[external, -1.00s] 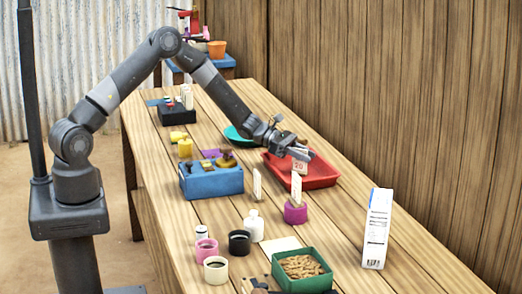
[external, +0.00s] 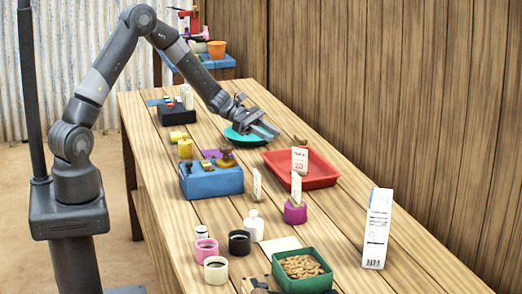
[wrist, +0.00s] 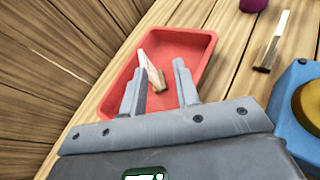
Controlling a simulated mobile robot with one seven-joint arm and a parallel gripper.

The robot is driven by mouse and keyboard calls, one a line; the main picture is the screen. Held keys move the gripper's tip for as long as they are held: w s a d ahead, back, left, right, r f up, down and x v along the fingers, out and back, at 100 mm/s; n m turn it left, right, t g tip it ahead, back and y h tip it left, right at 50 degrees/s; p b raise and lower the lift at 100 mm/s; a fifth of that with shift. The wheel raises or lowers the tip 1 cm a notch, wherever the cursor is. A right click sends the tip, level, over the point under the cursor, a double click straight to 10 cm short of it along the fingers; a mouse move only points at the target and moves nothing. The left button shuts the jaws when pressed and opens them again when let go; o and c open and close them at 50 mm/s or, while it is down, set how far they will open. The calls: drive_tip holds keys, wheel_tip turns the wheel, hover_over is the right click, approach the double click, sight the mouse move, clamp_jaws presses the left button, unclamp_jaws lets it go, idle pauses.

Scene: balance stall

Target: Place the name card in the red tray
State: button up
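A white name card with red print (external: 300,160) stands in the red tray (external: 325,178), in a small wooden foot at its base. In the wrist view the card (wrist: 150,66) is inside the tray (wrist: 199,48), beyond my fingertips. My gripper (external: 268,130) is open and empty, apart from the card, above the table behind and to the left of the tray. It also shows in the wrist view (wrist: 158,82) with its two fingers spread.
A teal plate (external: 243,139) lies under my gripper. A blue box (external: 215,182), a card in a wooden foot (external: 257,184) and a purple holder with a card (external: 295,213) stand nearer. A white carton (external: 377,228) stands at right.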

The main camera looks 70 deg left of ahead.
drive_tip(key=s+d+r+m+g+y, duration=0.1)
drive_tip(key=s+d+r+m+g, duration=0.1)
drive_tip(key=s+d+r+m, duration=0.3)
drive_tip(key=s+d+r+m+g+y, duration=0.1)
drive_tip(key=s+r+m, duration=0.25)
drive_tip(key=s, duration=0.35)
drive_tip(key=s+d+r+m+g+y, duration=0.1)
drive_tip(key=s+d+r+m+g, duration=0.1)
drive_tip(key=s+d+r+m, duration=0.25)
drive_tip(key=s+a+r+m+y, duration=0.1)
drive_tip(key=s+a+m+y, duration=0.1)
drive_tip(key=s, duration=0.5)
drive_tip(key=s+a+r+m+t+y, duration=0.1)
drive_tip(key=s+a+r+m+y, duration=0.1)
drive_tip(key=s+m, duration=0.3)
drive_tip(key=s+a+r+m+y, duration=0.2)
drive_tip(key=s+a+m+y, duration=0.1)
drive_tip(key=s, duration=0.7)
drive_tip(key=shift+s+a+m+t+y, duration=0.25)
drive_tip(key=shift+a+m+t, duration=0.2)
drive_tip(key=shift+m, duration=0.25)
